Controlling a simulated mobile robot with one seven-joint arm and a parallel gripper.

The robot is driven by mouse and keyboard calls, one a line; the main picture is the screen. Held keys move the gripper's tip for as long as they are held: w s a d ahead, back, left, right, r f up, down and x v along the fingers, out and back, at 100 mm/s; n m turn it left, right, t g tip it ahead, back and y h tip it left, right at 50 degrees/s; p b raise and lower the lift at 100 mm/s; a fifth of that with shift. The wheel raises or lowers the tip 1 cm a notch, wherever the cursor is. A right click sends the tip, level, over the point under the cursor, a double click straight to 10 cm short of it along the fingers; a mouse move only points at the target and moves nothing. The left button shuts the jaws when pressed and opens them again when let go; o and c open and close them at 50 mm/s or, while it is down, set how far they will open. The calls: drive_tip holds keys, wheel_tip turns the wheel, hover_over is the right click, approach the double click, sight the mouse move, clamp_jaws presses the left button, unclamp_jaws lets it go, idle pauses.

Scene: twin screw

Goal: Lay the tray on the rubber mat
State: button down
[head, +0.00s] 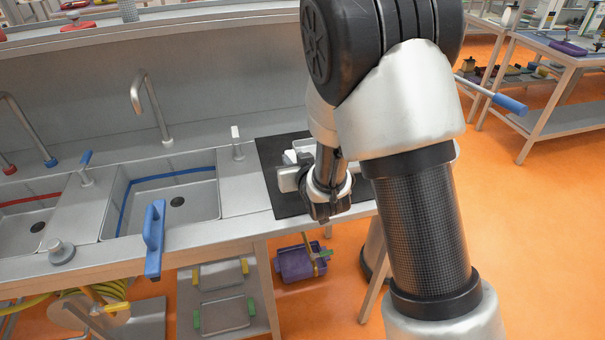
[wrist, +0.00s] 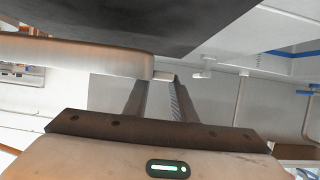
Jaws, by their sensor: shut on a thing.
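The rubber mat (head: 265,165) is a black rectangle on the steel counter right of the sinks, partly hidden by my arm. It also shows as a dark surface across the top of the wrist view (wrist: 190,25). Most of the tray is hidden in the head view. In the wrist view a pale, rounded edge of it (wrist: 80,53) runs from the left to my fingertips (wrist: 163,84). I cannot tell whether it touches the mat.
A blue handle (head: 154,238) sticks out at the counter's front. Trays with yellow and green handles (head: 226,315) lie on the lower shelf.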

drive_tip(key=shift+f, duration=2.6)
drive_tip(key=shift+f+b, duration=0.2)
drive_tip(key=shift+b, duration=0.2)
drive_tip(key=c, duration=1.5)
unclamp_jaws()
drive_tip(key=shift+r, duration=0.1)
drive_tip(key=shift+o, duration=0.2)
drive_tip(key=shift+s+r+p, duration=0.1)
drive_tip(key=shift+r+p, duration=0.1)
drive_tip(key=shift+p, duration=0.15)
drive_tip(key=v, duration=0.9)
drive_tip(key=shift+s+d+r+p, duration=0.1)
drive_tip(key=shift+r+p, duration=0.1)
drive_tip(key=shift+p, duration=1.45)
drive_tip(key=p, duration=0.2)
drive_tip(key=s+p, duration=0.1)
drive_tip(key=p, duration=0.1)
drive_tip(key=shift+s+d+r, duration=0.1)
drive_tip(key=shift+d+r, duration=0.1)
drive_tip(key=shift+r, duration=0.1)
drive_tip(key=s+p, duration=0.1)
drive_tip(key=p, duration=0.2)
drive_tip(key=shift+s+d, duration=0.1)
drive_tip(key=shift+d, duration=0.05)
